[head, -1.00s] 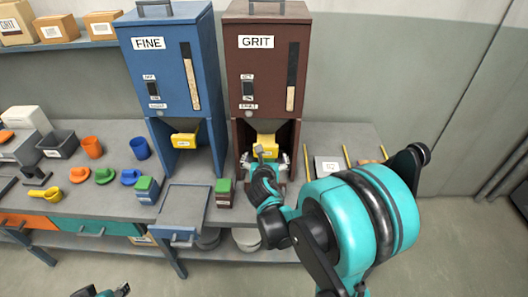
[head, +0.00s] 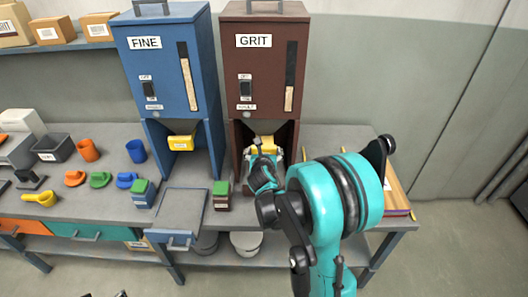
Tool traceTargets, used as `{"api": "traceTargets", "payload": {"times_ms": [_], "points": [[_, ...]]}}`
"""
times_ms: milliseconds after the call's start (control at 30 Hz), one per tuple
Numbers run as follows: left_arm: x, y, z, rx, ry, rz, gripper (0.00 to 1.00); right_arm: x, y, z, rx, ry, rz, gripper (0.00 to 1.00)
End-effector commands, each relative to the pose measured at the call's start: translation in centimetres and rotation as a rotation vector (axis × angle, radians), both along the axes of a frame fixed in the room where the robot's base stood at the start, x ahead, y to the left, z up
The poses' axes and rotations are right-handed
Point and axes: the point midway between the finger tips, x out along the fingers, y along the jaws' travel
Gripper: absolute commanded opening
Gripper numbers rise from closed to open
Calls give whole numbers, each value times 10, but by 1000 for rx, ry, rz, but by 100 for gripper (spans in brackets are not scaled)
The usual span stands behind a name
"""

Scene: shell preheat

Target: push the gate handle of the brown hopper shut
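The brown hopper (head: 262,72), labelled GRIT, stands on the bench right of the blue hopper. Its yellow gate handle (head: 267,142) shows in the opening beneath the brown body, partly covered by my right gripper. My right gripper (head: 264,158) is at the front of that opening, at the handle. I cannot tell whether it touches the handle, and its fingers are too small and overlapped to tell open from shut. Only dark tips of my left gripper (head: 121,294) show at the bottom edge.
The blue hopper (head: 168,70), labelled FINE, has its own yellow handle (head: 181,142). A small green-topped box (head: 221,195) stands on the bench left of my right gripper. A grey tray (head: 182,210) lies at the front. Cups and scoops sit at the left.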

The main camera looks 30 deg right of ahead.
Motion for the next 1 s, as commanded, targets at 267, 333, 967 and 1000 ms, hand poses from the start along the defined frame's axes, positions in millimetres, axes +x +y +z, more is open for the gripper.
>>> {"api": "traceTargets", "payload": {"times_ms": [267,333,967,1000], "points": [[0,0,0,0,0,0,40,2,-1,0,1,1,-1,27],[0,0,-1,0,0,0,40,7,-4,-1,1,1,-1,27],[0,0,-2,0,0,0,40,43,-26,1,-1,-1,0,100],[0,0,-2,0,0,0,40,42,-26,0,-1,-1,0,100]]}}
